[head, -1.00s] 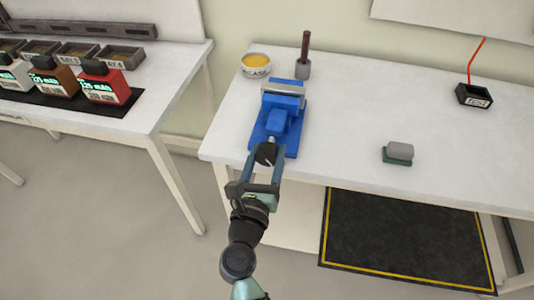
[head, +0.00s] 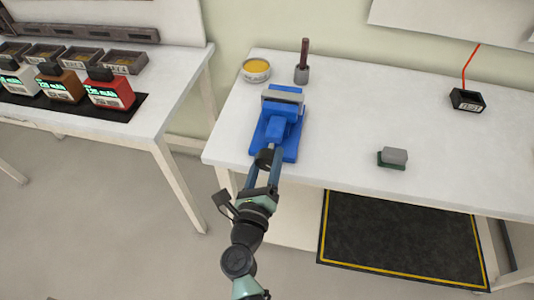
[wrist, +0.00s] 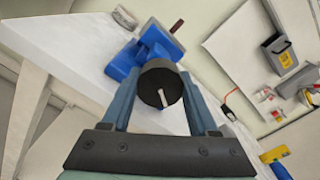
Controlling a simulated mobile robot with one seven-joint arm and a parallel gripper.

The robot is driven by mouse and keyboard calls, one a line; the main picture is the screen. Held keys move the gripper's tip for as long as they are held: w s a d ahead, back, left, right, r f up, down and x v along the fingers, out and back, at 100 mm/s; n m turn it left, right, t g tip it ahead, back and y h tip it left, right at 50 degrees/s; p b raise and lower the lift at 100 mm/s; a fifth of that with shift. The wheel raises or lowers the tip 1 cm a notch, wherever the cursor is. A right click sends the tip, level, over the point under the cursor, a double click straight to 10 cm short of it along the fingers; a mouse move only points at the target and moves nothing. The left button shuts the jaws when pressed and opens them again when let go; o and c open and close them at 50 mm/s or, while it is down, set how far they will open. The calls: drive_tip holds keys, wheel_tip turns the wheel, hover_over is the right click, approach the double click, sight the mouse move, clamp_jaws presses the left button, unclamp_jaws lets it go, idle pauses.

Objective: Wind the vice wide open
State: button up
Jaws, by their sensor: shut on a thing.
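The blue vice (head: 278,128) stands at the front left edge of the white bench, with its grey jaws (head: 284,96) at the back. In the wrist view the vice (wrist: 150,48) lies straight ahead, tilted in the picture. Its round dark knob (wrist: 160,86), with a pale mark on its face, points toward me. My gripper (head: 267,160) is at the front of the vice, its two blue-grey fingers on either side of the knob. In the wrist view my gripper (wrist: 159,95) is shut on the knob. How far the jaws stand apart is hard to tell.
A round tin of yellow stuff (head: 256,70) and a cup with a brown handle (head: 302,70) stand behind the vice. A grey-green block (head: 393,158) and a black box (head: 467,99) are to the right. A left table (head: 165,105) holds chargers and trays.

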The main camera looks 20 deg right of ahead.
drive_tip(key=n+p, duration=0.3)
drive_tip(key=n, duration=0.2)
drive_tip(key=shift+r+n+p, duration=0.15)
drive_tip(key=shift+n+p, duration=0.15)
drive_tip(key=n+p, duration=0.3)
drive_tip(key=n, duration=0.3)
drive_tip(key=n+p, duration=0.3)
drive_tip(key=n, duration=0.3)
drive_tip(key=shift+n, duration=0.3)
drive_tip(key=n+p, duration=0.1)
drive_tip(key=n, duration=0.2)
drive_tip(key=n+p, duration=0.1)
drive_tip(key=n, duration=0.1)
drive_tip(key=shift+f+n, duration=0.2)
drive_tip(key=shift+n, duration=0.2)
drive_tip(key=o, duration=1.4)
